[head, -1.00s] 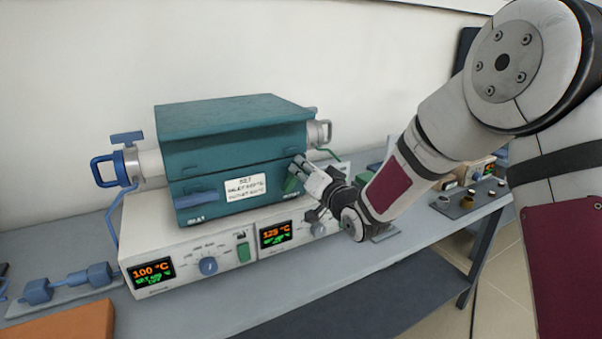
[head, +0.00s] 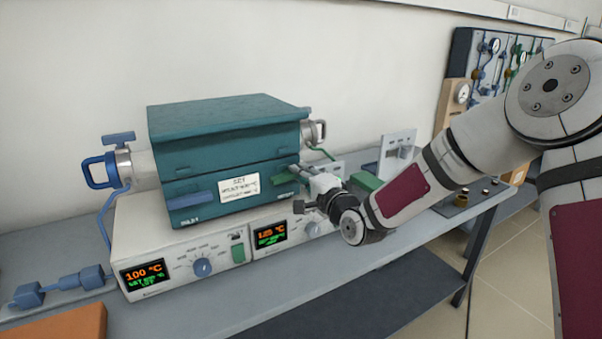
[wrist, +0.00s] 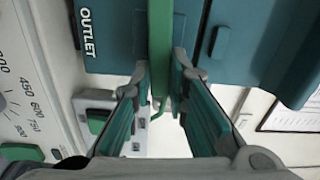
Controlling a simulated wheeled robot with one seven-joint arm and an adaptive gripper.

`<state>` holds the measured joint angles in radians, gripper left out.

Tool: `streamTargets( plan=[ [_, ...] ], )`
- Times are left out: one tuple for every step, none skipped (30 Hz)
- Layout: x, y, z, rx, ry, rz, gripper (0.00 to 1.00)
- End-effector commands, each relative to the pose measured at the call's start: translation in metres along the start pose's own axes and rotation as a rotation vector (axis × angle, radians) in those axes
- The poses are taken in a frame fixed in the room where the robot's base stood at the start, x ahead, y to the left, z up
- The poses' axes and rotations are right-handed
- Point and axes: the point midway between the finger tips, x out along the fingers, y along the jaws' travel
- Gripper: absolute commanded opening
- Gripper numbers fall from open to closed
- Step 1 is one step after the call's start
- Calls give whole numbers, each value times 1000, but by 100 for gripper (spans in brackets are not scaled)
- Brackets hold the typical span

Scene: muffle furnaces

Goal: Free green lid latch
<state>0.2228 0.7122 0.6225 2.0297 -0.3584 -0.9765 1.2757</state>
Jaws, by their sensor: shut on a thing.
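The teal furnace (head: 225,145) sits on a white control base, its lid closed. The green lid latch (wrist: 160,40) is a long bar in the wrist view, passing in front of the teal wall beside the OUTLET label. My gripper (wrist: 164,78) is shut on this latch, one finger on each side of it. A blue latch (head: 191,199) lies across the front at the left.
The white base (head: 160,232) carries two lit displays, a blue knob (head: 202,267) and a green switch (head: 238,253). Blue valve fittings (head: 60,285) lie at the left. An orange block (head: 60,325) is at the front left. Gauge panels stand at the back right.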

Motion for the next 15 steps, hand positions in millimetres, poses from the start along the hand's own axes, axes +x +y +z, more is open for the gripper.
streamTargets(
  plan=[
    [0, 1, -2, 23, 3, 1, 0],
    [0, 2, -2, 35, 3, 1, 0],
    [0, 2, -1, 50, 2, 1, 0],
    [0, 2, -1, 59, 2, 1, 0],
    [0, 2, -1, 68, 2, 1, 0],
    [0, 3, -1, 78, 2, 1, 0],
    [0, 3, -1, 85, 2, 1, 0],
    [0, 3, -1, 90, 2, 1, 0],
    [0, 3, -1, 96, 2, 1, 0],
    [0, 4, -1, 100, 2, 1, 0],
    [0, 4, -1, 102, 2, 1, 0],
    [0, 4, -1, 105, 2, 1, 0],
    [0, 4, -1, 107, 2, 1, 0],
    [0, 4, -1, 108, 2, 1, 0],
    [0, 4, -1, 109, 2, 1, 0]
  ],
)
